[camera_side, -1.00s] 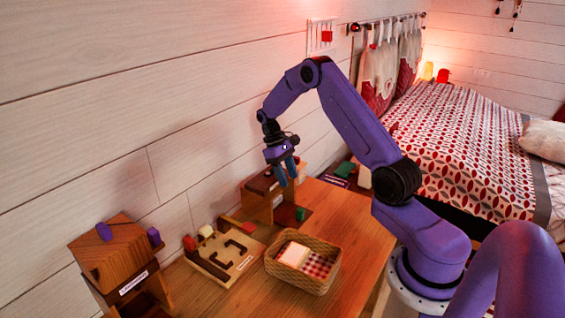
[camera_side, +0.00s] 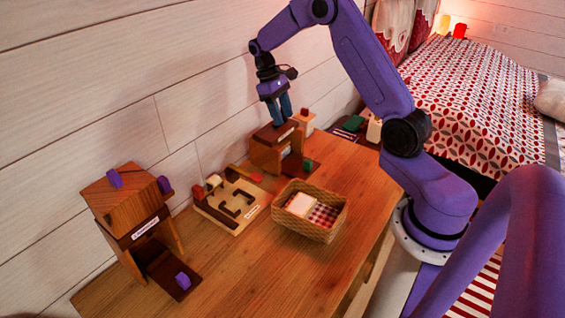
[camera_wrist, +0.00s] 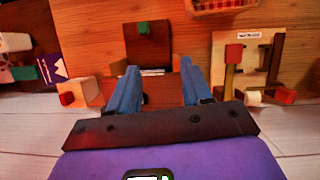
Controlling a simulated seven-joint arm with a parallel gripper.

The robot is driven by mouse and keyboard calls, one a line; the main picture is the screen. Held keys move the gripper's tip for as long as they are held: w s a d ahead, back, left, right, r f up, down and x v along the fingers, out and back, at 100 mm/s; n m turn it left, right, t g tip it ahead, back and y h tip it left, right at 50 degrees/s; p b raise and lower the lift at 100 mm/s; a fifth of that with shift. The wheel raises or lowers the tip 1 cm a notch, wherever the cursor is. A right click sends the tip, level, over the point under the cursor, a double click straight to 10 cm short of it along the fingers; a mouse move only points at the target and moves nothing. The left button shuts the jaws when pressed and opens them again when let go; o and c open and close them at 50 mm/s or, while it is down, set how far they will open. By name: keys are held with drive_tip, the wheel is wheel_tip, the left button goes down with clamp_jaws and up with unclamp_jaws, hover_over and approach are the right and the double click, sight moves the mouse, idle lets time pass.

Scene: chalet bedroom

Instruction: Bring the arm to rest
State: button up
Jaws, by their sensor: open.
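My gripper (camera_side: 281,116) hangs with its blue fingers pointing down, over the dark wooden stand (camera_side: 263,155) near the wall. In the wrist view my gripper (camera_wrist: 156,70) has its two fingers well apart, with nothing held between them. The stand's dark ramp (camera_wrist: 147,52) with a green block (camera_wrist: 143,27) shows beyond and between the fingertips. The green block (camera_side: 308,163) also shows at the stand's right in the side view. Whether a fingertip touches the stand's top, I cannot tell.
A woven basket (camera_side: 325,228) holds a checked cloth and a pale block. A wooden maze tray (camera_side: 240,222) lies left of it. A taller stand (camera_side: 130,205) with purple blocks stands at far left. A red-topped block (camera_side: 305,114) sits behind. The table front is clear.

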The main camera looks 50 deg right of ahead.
drive_tip(key=s+a+r+n+t+h, duration=0.1)
drive_tip(key=s+a+r+n, duration=0.3)
drive_tip(key=a, duration=0.5)
drive_tip(key=s+a+r+n+t, duration=0.1)
drive_tip(key=s+a+r+t, duration=0.15)
drive_tip(key=s+a, duration=0.6)
drive_tip(key=s+a+n+y, duration=0.1)
drive_tip(key=s+a+n, duration=0.1)
drive_tip(key=s, duration=0.8)
drive_tip(key=s+a+r+n, duration=0.1)
drive_tip(key=s+n, duration=0.3)
drive_tip(key=s, duration=0.6)
drive_tip(key=shift+a+r+t+y, duration=0.2)
drive_tip(key=shift+a+t+y, duration=0.2)
drive_tip(key=shift+a, duration=0.15)
